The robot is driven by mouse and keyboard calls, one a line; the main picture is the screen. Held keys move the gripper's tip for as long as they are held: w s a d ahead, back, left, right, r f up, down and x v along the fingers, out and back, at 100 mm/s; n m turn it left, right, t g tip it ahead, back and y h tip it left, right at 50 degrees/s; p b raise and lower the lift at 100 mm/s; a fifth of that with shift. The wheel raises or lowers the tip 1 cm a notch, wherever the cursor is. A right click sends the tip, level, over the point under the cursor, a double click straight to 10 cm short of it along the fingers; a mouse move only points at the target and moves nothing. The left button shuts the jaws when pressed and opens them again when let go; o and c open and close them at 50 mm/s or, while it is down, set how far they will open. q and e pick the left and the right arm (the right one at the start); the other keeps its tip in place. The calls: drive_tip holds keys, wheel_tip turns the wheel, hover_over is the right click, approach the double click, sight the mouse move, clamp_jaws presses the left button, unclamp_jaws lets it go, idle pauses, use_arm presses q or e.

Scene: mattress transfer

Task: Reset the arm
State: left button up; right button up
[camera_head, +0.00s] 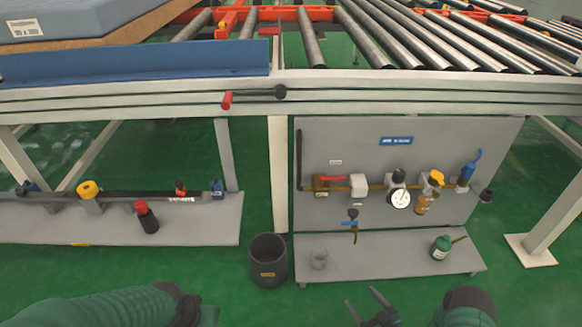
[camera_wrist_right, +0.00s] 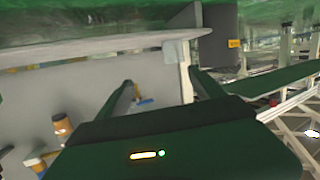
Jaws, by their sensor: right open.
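My right gripper (camera_head: 365,300) is at the bottom of the head view, low in front of the grey lower shelf. Its two dark fingers are spread apart with nothing between them. In the right wrist view the fingers (camera_wrist_right: 160,80) are also apart, and the panel and shelf show beyond them. My left arm comes in at the bottom left of the head view as a green sleeve with a dark joint. Its gripper does not show.
A dark bin (camera_head: 268,260) stands on the green floor. Above is a grey panel (camera_head: 440,140) with a gauge (camera_head: 400,198) and valves. A roller conveyor (camera_head: 313,40) carries a mattress (camera_head: 75,18) at top left.

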drive_tip(key=w+d+r+m+g+h+p, duration=0.1)
drive_tip(key=w+r+g+h+p, duration=0.2)
drive_tip(key=r, duration=0.8)
drive_tip(key=d+r+m+g+h+p, duration=0.15)
drive_tip(key=r+p, duration=0.25)
drive_tip(key=r, duration=0.6)
drive_tip(key=s+a+r+m+g+h+p, duration=0.1)
drive_tip(key=s+a+r+m+g+p, duration=0.15)
drive_tip(key=s+r, duration=0.7)
drive_tip(key=s+a+r+m+g+h+p, duration=0.1)
drive_tip(key=s+a+r+g+p, duration=0.25)
drive_tip(key=s+r, duration=0.55)
wheel_tip(320, 180, up, 37)
drive_tip(key=s+p, duration=0.1)
drive_tip(key=p, duration=3.6)
drive_tip(key=shift+s+f+g, duration=0.2)
drive_tip(key=shift+s+g, duration=0.05)
drive_tip(key=shift+g, duration=0.1)
